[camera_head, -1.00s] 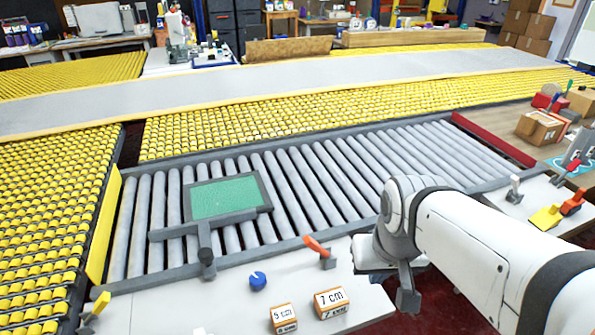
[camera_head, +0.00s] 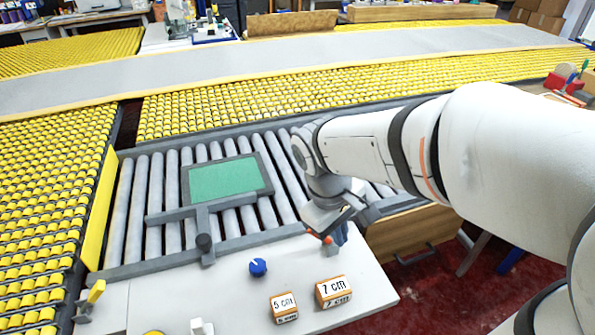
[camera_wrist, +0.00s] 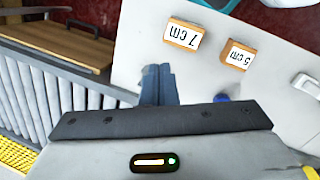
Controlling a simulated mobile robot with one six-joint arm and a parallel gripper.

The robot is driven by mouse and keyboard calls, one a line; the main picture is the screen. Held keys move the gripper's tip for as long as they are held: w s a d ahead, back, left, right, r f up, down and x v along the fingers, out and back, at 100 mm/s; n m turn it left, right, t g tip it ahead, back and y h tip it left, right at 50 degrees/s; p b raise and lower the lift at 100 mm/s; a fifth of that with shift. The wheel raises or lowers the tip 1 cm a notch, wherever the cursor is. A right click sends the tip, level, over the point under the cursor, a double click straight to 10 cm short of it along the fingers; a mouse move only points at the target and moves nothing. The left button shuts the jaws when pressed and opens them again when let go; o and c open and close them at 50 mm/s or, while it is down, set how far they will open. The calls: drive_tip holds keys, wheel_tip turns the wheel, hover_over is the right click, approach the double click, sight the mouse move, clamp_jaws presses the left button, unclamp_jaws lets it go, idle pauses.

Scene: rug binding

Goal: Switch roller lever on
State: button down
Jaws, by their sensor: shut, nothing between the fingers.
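A lever with an orange-red handle (camera_head: 327,240) stands at the back edge of the white control panel (camera_head: 225,295), beside the grey rollers. Which lever is the roller lever is not marked. My gripper (camera_head: 340,236) is down right at this lever and partly covers it. Whether they touch I cannot tell. In the wrist view my gripper (camera_wrist: 159,84) has its blue-grey fingers together over the panel, with nothing between them. The lever is hidden in that view. A yellow lever (camera_head: 97,291) stands at the panel's left end.
A blue knob (camera_head: 258,267) and the 7 cm block (camera_head: 335,292) and 5 cm block (camera_head: 284,306) sit on the panel near the gripper. A grey frame with a green screen (camera_head: 224,180) stands over the rollers. A wooden drawer unit (camera_head: 410,238) is at the right.

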drive_tip(key=w+a+f+n+t+h, duration=0.1)
drive_tip(key=w+a+f+n+h, duration=0.1)
drive_tip(key=a+n, duration=0.5)
drive_tip(key=w+a+f+n+t+h+b, duration=0.1)
drive_tip(key=a+f+n+h, duration=0.3)
drive_tip(key=a, duration=0.6)
drive_tip(key=w+n+h, duration=0.1)
drive_tip(key=n, duration=0.1)
drive_tip(key=shift+w+a+f+n+t, duration=0.15)
drive_tip(key=shift+w+f+n+t, duration=0.05)
drive_tip(key=shift+w+n+t, duration=0.2)
drive_tip(key=x, duration=0.9)
drive_tip(key=shift+w+d+f, duration=0.1)
drive_tip(key=shift+d+f, duration=0.15)
drive_tip(key=shift+d, duration=0.05)
drive_tip(key=d+r, duration=0.1)
drive_tip(key=d, duration=0.1)
drive_tip(key=shift+w+d+r, duration=0.35)
drive_tip(key=shift+d+r, duration=0.05)
drive_tip(key=shift+w+d+r, duration=0.15)
drive_tip(key=shift+d, duration=0.1)
drive_tip(key=shift+d, duration=0.1)
